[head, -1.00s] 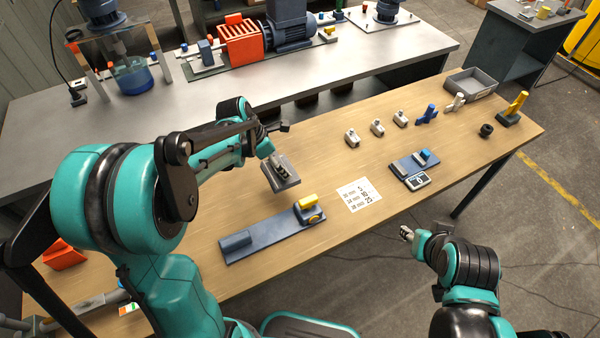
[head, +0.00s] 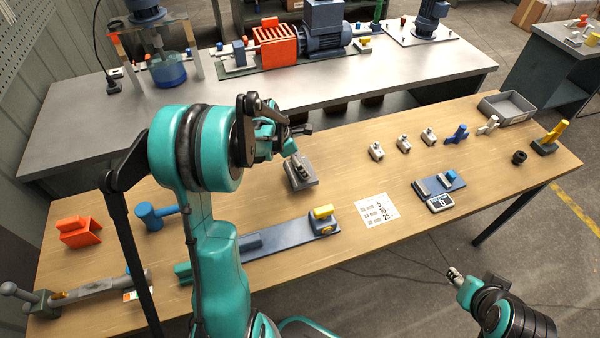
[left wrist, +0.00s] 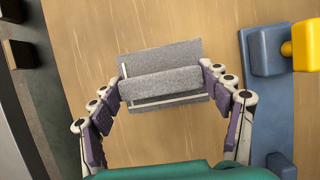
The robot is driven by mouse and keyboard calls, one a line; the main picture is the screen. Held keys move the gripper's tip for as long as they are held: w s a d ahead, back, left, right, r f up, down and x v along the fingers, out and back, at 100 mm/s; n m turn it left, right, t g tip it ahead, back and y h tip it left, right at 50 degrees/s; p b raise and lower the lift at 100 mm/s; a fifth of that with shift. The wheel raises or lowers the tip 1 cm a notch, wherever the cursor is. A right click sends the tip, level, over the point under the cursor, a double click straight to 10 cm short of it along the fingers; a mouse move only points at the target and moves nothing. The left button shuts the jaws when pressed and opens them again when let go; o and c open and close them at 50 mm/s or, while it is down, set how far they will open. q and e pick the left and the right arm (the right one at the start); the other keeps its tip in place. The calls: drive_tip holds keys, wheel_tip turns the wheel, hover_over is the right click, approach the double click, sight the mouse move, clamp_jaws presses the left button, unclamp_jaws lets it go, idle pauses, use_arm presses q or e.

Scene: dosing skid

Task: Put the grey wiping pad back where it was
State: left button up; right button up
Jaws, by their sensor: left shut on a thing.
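The grey wiping pad (head: 301,178) is a flat grey plate with a raised ridge along its middle. It is behind the blue board (head: 285,238) on the wooden table. My left gripper (head: 297,162) is shut on the pad's ridge. The left wrist view shows the pad (left wrist: 160,55) with the fingers of my left gripper (left wrist: 165,88) at both ends of the ridge. I cannot tell for sure whether the pad touches the table. My right gripper (head: 454,274) is off the table's front edge, away from the pad; its jaws are too small to read.
The blue board carries a yellow block (head: 322,212). A white number sheet (head: 377,210) and a blue scale-like unit (head: 440,187) lie to the right. An orange bracket (head: 78,231) and a blue hammer-like tool (head: 155,216) are at left. Table around the pad is clear.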

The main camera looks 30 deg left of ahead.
use_arm(q)
wheel_tip(320, 180, down, 4)
drive_tip(key=shift+a+f+b, duration=0.1)
drive_tip(key=shift+b, duration=0.75)
drive_tip(key=o, duration=1.1)
drive_tip(key=shift+f, duration=0.1)
